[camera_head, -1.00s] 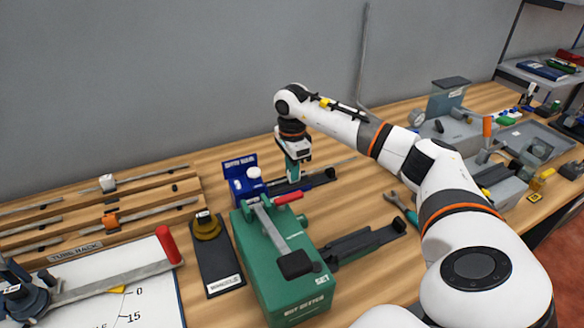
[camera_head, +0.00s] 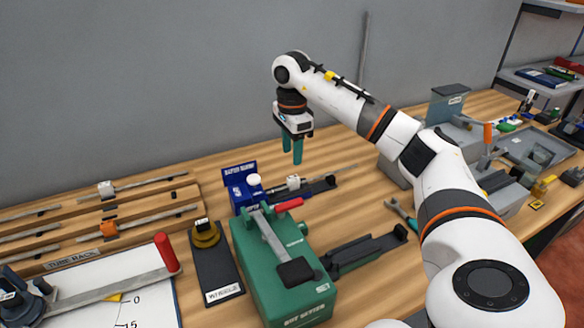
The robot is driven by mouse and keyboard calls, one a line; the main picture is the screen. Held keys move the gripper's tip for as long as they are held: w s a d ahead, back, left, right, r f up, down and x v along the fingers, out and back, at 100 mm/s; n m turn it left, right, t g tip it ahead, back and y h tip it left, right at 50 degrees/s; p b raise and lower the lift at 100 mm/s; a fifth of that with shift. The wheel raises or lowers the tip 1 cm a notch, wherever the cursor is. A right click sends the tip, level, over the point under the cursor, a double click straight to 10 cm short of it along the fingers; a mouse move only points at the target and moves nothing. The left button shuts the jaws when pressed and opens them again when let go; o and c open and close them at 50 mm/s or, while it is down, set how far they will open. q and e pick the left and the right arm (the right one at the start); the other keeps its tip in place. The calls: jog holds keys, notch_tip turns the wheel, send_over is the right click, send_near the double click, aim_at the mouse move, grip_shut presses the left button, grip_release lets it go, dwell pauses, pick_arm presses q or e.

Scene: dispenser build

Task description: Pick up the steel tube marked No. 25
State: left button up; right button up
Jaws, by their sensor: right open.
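My right gripper (camera_head: 292,158) is open and empty, pointing down in the air above the bench's middle. More steel tubes (camera_head: 150,182) lie on the wooden tube rack (camera_head: 190,194) at the left, one with a white block (camera_head: 106,188) and one with an orange block (camera_head: 109,229). No number is legible on any tube, so I cannot tell which is No. 25. My left gripper is out of view.
A green machine (camera_head: 285,272) with a red-ended lever stands in front of the blue device. A black wheels tray (camera_head: 221,280) is left of it. A red-handled lever (camera_head: 165,252) lies over the white angle board. Grey machines (camera_head: 448,106) crowd the right side.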

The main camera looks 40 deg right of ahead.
jog(key=shift+r, duration=1.75)
